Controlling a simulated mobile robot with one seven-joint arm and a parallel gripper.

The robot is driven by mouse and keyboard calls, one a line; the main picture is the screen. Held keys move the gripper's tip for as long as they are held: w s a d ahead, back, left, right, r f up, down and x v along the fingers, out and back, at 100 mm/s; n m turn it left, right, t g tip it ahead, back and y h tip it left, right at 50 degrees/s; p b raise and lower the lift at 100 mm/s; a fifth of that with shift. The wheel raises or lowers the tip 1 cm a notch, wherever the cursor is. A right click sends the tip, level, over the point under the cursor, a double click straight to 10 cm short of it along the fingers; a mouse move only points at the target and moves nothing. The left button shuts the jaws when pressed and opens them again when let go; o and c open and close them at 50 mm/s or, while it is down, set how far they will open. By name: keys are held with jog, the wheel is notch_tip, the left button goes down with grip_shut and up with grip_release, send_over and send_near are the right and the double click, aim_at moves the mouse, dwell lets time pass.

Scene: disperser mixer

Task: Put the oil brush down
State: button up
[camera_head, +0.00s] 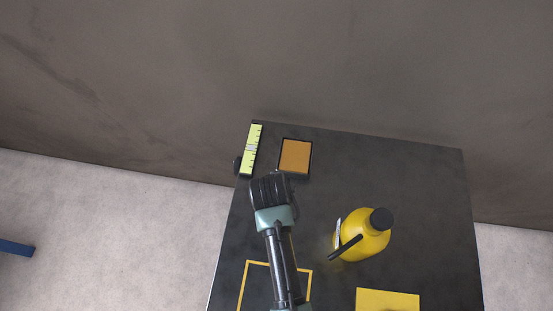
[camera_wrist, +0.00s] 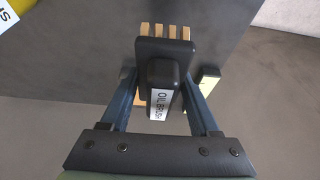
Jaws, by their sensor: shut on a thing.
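The oil brush (camera_wrist: 165,58) is between the two fingers of my gripper (camera_wrist: 157,80) in the wrist view. It has a black body, a white "OIL BRUSH" label and tan tufts at its far end. My gripper is shut on it. In the head view my gripper (camera_head: 271,195) is over the left part of the dark table (camera_head: 420,180), just below the orange square pad (camera_head: 295,156). The brush is hard to tell from the dark gripper there. How high it is above the table cannot be told.
A yellow-green ruled bar (camera_head: 251,148) lies at the table's back left corner. A yellow bottle with a black cap (camera_head: 362,240) stands right of my arm. A yellow square outline (camera_head: 258,264) and a yellow patch (camera_head: 388,300) mark the front. The back right is clear.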

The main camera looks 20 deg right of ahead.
jog(key=shift+f, duration=3.15)
jog(key=shift+f, duration=0.2)
jog(key=o, duration=1.3)
jog(key=shift+r, duration=0.15)
